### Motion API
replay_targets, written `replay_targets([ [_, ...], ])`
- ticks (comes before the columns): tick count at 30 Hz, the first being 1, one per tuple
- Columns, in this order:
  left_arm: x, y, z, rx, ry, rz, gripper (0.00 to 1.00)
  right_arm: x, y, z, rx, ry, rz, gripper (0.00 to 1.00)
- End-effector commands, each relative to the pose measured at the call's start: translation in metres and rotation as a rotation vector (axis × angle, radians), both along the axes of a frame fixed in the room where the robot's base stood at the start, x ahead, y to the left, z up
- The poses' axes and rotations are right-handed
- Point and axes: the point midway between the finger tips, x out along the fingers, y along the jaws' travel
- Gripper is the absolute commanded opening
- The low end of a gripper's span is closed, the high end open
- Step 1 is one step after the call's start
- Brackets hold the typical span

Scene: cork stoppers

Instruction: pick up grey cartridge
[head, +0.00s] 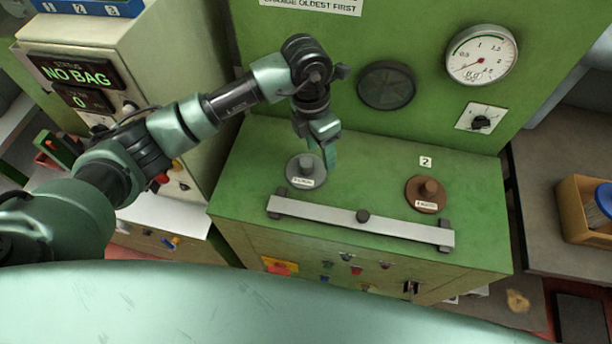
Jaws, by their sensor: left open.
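The grey cartridge (306,172) is a round grey disc with a knob on top and a small white label. It sits on the left of the green bench top (380,160). My left gripper (321,165) is over its right side, pointing down and open. I cannot tell whether a finger touches the cartridge. A similar brown cartridge (427,194) with a label sits on the right of the bench, under a tag marked 2. My right gripper is not in view.
A metal bar (330,212) with a dark central knob runs across the bench in front of the cartridges. A green panel with a pressure gauge (481,54) and a dial (481,118) rises behind. A cabinet (150,60) reading NO BAG stands at left.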

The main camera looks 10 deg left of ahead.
Motion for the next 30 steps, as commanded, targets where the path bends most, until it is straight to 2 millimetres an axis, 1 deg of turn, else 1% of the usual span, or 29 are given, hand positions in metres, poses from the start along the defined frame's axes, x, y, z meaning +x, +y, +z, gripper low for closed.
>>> replay_targets([
  [1, 0.006, 0.015, 0.002, 0.064, -0.009, 0.01, 0.54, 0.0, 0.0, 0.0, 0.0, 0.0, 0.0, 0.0],
  [3, 0.01, 0.029, 0.002, 0.121, -0.013, 0.022, 0.54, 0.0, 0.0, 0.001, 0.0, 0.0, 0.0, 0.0],
  [6, 0.011, 0.036, -0.004, 0.152, -0.011, 0.027, 0.54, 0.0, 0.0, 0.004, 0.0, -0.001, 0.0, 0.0],
  [11, 0.009, 0.036, -0.021, 0.152, -0.009, 0.028, 0.54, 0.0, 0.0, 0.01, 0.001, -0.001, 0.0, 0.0],
  [14, 0.007, 0.035, -0.032, 0.15, -0.008, 0.026, 0.54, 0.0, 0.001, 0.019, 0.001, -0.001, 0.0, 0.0],
  [17, 0.003, 0.034, -0.047, 0.149, -0.008, 0.027, 0.54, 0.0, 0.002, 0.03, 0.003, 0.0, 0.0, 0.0],
  [18, 0.003, 0.034, -0.054, 0.149, -0.008, 0.026, 0.54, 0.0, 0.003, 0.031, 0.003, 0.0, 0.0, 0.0],
  [21, 0.004, 0.034, -0.067, 0.149, -0.011, 0.027, 0.54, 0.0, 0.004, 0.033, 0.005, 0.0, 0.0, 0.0],
  [24, 0.005, 0.034, -0.073, 0.147, -0.012, 0.026, 0.54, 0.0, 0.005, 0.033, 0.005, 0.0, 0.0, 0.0],
  [30, 0.005, 0.034, -0.074, 0.147, -0.014, 0.025, 0.54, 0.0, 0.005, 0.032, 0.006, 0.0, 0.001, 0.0],
])
